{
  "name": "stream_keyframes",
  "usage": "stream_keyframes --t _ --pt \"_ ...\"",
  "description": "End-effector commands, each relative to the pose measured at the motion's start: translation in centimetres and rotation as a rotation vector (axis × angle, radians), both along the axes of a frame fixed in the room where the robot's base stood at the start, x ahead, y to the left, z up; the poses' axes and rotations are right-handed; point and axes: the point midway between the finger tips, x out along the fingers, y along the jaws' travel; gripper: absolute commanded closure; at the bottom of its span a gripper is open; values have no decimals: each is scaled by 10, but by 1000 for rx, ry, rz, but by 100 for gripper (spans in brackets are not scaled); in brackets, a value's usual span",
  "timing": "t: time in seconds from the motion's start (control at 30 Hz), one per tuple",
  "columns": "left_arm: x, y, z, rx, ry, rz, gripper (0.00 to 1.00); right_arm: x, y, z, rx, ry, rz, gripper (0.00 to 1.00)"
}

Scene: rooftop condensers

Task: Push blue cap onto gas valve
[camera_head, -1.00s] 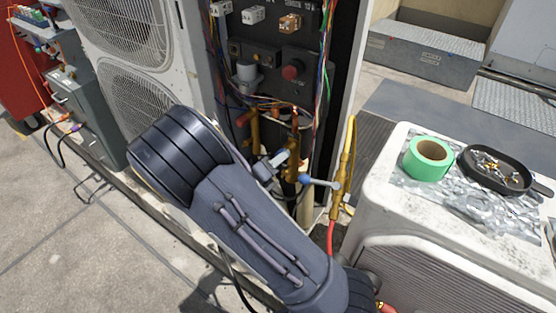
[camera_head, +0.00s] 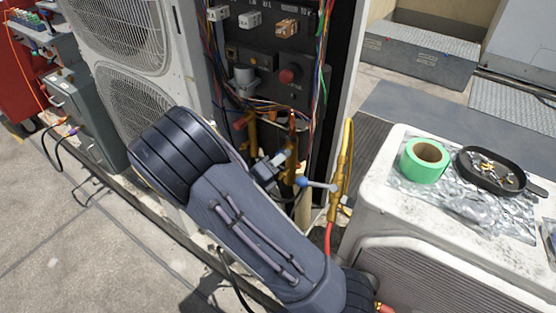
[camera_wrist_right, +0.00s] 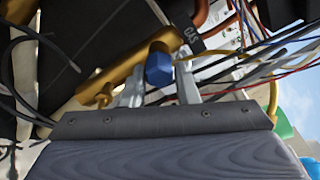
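In the right wrist view, the blue cap (camera_wrist_right: 159,68) sits between the two pale fingers of my right gripper (camera_wrist_right: 162,75), which look closed on its sides. The cap overlaps the end of the brass gas valve (camera_wrist_right: 118,72), beside a tag reading GAS (camera_wrist_right: 188,33). I cannot tell how far the cap is on, or whether there is a small gap. In the head view, my right gripper (camera_head: 279,160) is small beside the brass valve (camera_head: 291,172) in the open cabinet. The cap is not clearly visible there. My left gripper is not in view.
Loose wires (camera_head: 268,106) hang above. A white unit (camera_head: 395,215) at right carries green tape (camera_head: 424,160) and a black pan (camera_head: 491,171).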

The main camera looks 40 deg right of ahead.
Motion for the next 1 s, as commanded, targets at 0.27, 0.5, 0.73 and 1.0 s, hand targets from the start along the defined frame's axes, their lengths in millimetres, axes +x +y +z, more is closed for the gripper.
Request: stream_keyframes --t 0.27,0.5,0.73,1.0 --pt "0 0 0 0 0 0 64 0 0 0 0 0 0 50" --pt "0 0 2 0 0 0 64 -1 7 1 1 0 2 50" --pt "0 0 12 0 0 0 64 -7 43 5 0 0 4 50" --pt "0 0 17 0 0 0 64 -13 74 5 0 -1 0 50"
